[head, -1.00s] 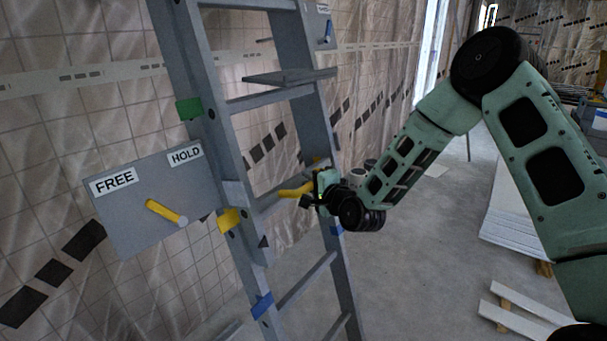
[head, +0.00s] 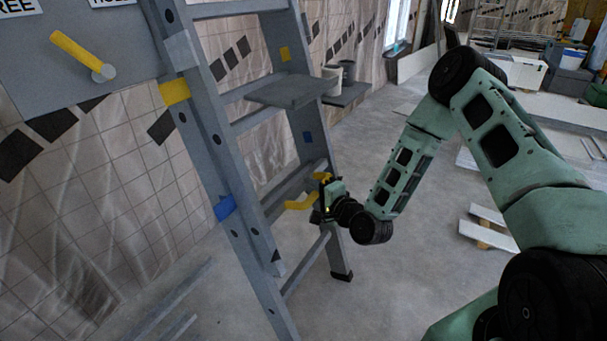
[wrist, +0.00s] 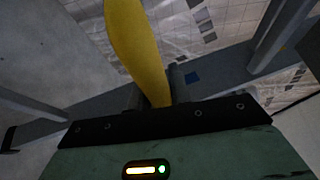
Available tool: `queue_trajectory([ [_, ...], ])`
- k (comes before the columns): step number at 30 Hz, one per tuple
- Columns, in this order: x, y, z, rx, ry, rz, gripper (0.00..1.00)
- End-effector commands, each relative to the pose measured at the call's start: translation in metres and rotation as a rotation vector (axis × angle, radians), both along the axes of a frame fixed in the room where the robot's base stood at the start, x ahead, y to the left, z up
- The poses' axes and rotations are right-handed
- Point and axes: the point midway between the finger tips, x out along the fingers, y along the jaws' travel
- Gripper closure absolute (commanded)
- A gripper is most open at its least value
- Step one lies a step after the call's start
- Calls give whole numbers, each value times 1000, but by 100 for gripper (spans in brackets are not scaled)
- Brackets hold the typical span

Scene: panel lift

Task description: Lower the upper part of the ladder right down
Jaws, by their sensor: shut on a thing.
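The grey ladder (head: 202,145) stands before the tiled wall, with yellow and blue marks on its rails. Its upper part carries a flat grey step (head: 288,90) and a curved yellow handle (head: 300,203). My gripper (head: 325,197) is shut on this handle, at the right rail below the blue mark. In the wrist view the handle (wrist: 138,48) runs up from between the fingers (wrist: 156,102). The step is below the yellow mark on the right rail. A yellow lever (head: 82,55) on the grey panel (head: 125,45) points up-left, towards the FREE label (head: 18,7).
The right ladder foot (head: 341,276) rests on the grey floor (head: 400,285); the left foot is out of view. Pale boards (head: 490,228) lie at the right. Buckets (head: 332,80) stand behind the ladder. The floor right of the ladder is mostly clear.

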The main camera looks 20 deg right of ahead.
Motion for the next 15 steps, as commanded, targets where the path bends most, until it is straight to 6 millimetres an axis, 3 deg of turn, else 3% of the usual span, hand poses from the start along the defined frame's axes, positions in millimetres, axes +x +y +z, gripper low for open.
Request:
queue_trajectory([
  [1,-7,-3,-30,1,17,0,100],
  [6,-17,-10,-67,1,14,0,100],
  [15,-25,-17,-100,1,9,0,100],
])
